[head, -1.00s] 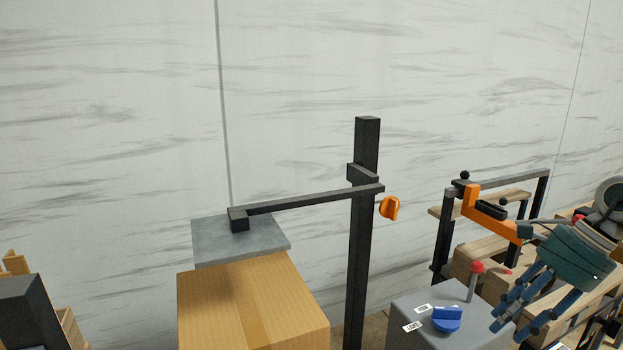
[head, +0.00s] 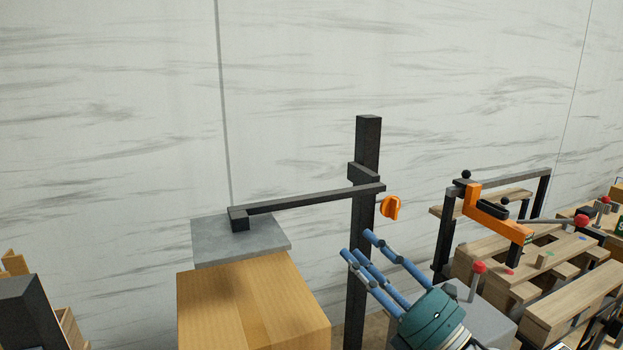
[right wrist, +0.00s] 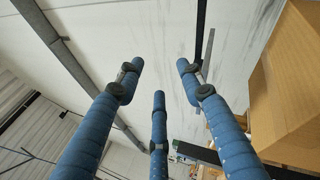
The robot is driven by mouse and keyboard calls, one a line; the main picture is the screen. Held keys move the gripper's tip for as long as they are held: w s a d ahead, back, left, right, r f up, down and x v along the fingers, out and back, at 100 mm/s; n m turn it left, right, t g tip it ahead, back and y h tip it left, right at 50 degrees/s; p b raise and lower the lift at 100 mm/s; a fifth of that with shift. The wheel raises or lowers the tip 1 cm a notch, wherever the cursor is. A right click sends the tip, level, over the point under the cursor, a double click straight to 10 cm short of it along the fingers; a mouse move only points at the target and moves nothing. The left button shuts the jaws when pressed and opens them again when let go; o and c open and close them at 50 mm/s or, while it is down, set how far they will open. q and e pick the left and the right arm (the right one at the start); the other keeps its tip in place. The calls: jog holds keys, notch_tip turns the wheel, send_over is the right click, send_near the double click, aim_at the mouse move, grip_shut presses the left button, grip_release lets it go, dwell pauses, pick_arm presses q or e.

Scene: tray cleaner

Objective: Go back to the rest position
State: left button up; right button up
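My right gripper (head: 362,246) is in the lower middle of the head view, blue fingers on a dark green palm. Its fingers point up and left, spread apart with nothing between them. In the right wrist view the three fingers (right wrist: 158,75) are also apart and empty. My left gripper is not in view.
A cardboard box (head: 215,310) stands under a grey plate (head: 240,242) and black arm on a post (head: 367,145) with an orange knob (head: 391,207). A grey box (head: 489,325), red-topped lever (head: 479,267) and wooden racks (head: 560,300) stand right. The wall is bare.

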jog(key=d+f+m+t+h, duration=0.3)
jog(key=d+f+m+h, duration=0.6)
jog(key=m, duration=0.5)
jog(key=s+d+f+m+g+h, duration=0.25)
jog(key=s+f+m, duration=0.2)
jog(key=f, duration=0.35)
jog(key=s+d+f+m+g+h, duration=0.25)
jog(key=f+m+g+h, duration=0.2)
jog(key=f, duration=0.25)
jog(key=s+a+f+m+g+y, duration=0.1)
jog(key=s+f+m+g, duration=0.15)
jog(key=s+f, duration=0.45)
jog(key=s+a+f+m+g, duration=0.1)
jog(key=s+f+m+g, duration=0.2)
jog(key=s, duration=0.7)
jog(key=s+a+f+m+g+y, duration=0.1)
jog(key=s+f+g, duration=0.35)
jog(key=s, duration=0.45)
notch_tip(320, 180, down, 26)
jog(key=s+r, duration=0.1)
jog(key=s+d+f+g, duration=0.1)
jog(key=s+d+f, duration=0.2)
jog(key=s+f, duration=1.4)
jog(key=shift+s+f+g+h, duration=0.3)
jog(key=shift+s+f+g, duration=0.1)
